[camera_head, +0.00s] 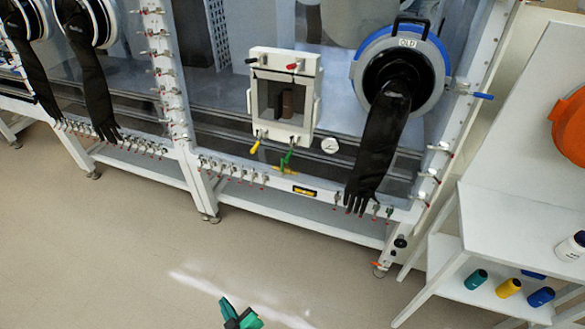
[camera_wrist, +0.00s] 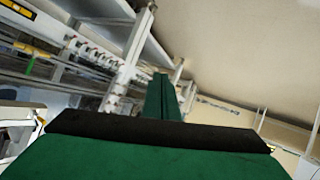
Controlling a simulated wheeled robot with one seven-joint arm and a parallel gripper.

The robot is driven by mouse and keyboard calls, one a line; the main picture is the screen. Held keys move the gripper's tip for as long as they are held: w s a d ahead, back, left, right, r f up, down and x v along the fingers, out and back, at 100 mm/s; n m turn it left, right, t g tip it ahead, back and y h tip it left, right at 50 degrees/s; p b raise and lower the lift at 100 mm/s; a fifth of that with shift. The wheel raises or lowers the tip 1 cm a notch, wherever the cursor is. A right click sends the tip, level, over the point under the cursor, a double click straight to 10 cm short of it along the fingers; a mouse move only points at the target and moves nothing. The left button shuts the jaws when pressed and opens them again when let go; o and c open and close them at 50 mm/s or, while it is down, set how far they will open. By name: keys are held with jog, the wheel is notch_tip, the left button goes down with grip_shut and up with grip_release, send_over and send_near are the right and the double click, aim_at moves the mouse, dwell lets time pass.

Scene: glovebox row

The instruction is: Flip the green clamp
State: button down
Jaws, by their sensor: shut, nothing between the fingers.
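The green clamp (camera_head: 288,157) is on the lower edge of the small white framed hatch (camera_head: 309,98) in the glovebox front, in the head view. Its green handle points downward and slightly left. My gripper (camera_head: 240,316), green and black, is at the bottom edge of the head view, far below the clamp and apart from it. In the wrist view my gripper's fingers (camera_wrist: 164,98) are together with nothing between them.
A yellow-handled clamp (camera_head: 255,146) is left of the green one; red (camera_head: 293,66) and black (camera_head: 252,60) ones are on top. A black glove (camera_head: 375,150) hangs right of the hatch. A white shelf (camera_head: 500,280) with bottles stands at right. The floor (camera_head: 110,250) is clear.

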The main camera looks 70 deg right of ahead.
aim_at(290, 154)
jog(key=s+a+r+n+t+y, duration=0.15)
jog(key=s+a, duration=0.25)
jog(key=a, duration=0.4)
jog(key=s+a+r+n+t+y, duration=0.1)
jog(key=s+a+r+t+y, duration=0.15)
jog(key=s+a, duration=0.35)
jog(key=s+a+r+n+t+y, duration=0.1)
jog(key=s+a+r+y, duration=0.2)
jog(key=s+a+r, duration=0.8)
jog(key=w+d+m+t+h, duration=0.1)
jog(key=w+d+m+h, duration=0.45)
jog(key=d, duration=0.75)
jog(key=w+d+m+t+h, duration=0.1)
jog(key=w+d+m+h, duration=0.2)
jog(key=w+d+m, duration=0.85)
jog(key=s+d+r+m+g+h, duration=0.15)
jog(key=d+m+g+h, duration=0.25)
jog(key=d+m, duration=0.55)
jog(key=s+d+m+g+h, duration=0.35)
jog(key=d+m, duration=0.25)
jog(key=d, duration=0.7)
jog(key=s+d+r+m+g+h, duration=0.15)
jog(key=d+m+g+h, duration=0.45)
jog(key=d, duration=0.6)
jog(key=w+d+r+t+y, duration=0.1)
jog(key=w+d+r, duration=0.3)
jog(key=d, duration=0.4)
jog(key=shift+w+r+m, duration=0.4)
